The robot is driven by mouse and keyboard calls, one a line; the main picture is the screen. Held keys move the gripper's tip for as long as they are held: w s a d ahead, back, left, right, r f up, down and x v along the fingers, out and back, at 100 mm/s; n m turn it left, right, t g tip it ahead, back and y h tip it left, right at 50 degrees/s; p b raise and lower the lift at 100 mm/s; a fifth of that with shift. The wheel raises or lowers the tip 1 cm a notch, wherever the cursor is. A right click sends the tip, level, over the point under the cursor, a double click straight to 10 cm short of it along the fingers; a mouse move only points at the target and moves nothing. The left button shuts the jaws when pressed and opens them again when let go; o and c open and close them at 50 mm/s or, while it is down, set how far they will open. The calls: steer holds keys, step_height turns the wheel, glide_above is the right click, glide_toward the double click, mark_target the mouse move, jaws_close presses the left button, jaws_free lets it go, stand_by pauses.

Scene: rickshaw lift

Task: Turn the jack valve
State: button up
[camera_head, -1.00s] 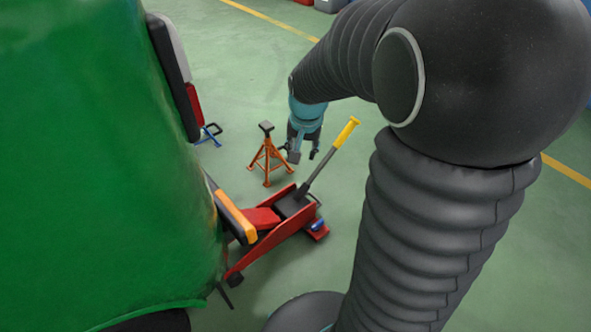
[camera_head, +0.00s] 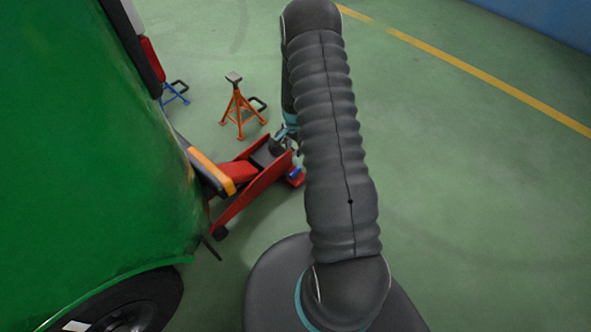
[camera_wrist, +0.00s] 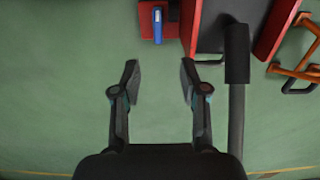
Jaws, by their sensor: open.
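The red floor jack (camera_head: 232,172) sits on the floor with its front at the green vehicle. Its small blue valve (camera_head: 296,170) shows at the jack's rear right end, and at the top of the wrist view (camera_wrist: 157,25) on a red plate. My gripper (camera_wrist: 159,80) is open and empty. Its fingertips point toward the valve, apart from it, with green floor between them. A dark bar (camera_wrist: 237,60), which looks like the jack handle, runs just right of the right finger. In the head view my arm hides most of the gripper and the handle.
An orange jack stand (camera_head: 240,108) stands behind the jack, and a blue stand (camera_head: 174,93) is farther left. The green vehicle (camera_head: 90,130) fills the left side, with a black tyre (camera_head: 130,305) below. The floor at right is clear.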

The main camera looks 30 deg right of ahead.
mark_target(295, 171)
step_height(295, 171, down, 15)
steer(key=shift+s+d+r, duration=0.1)
stand_by(0.5)
steer(key=shift+d, duration=0.1)
jaws_close()
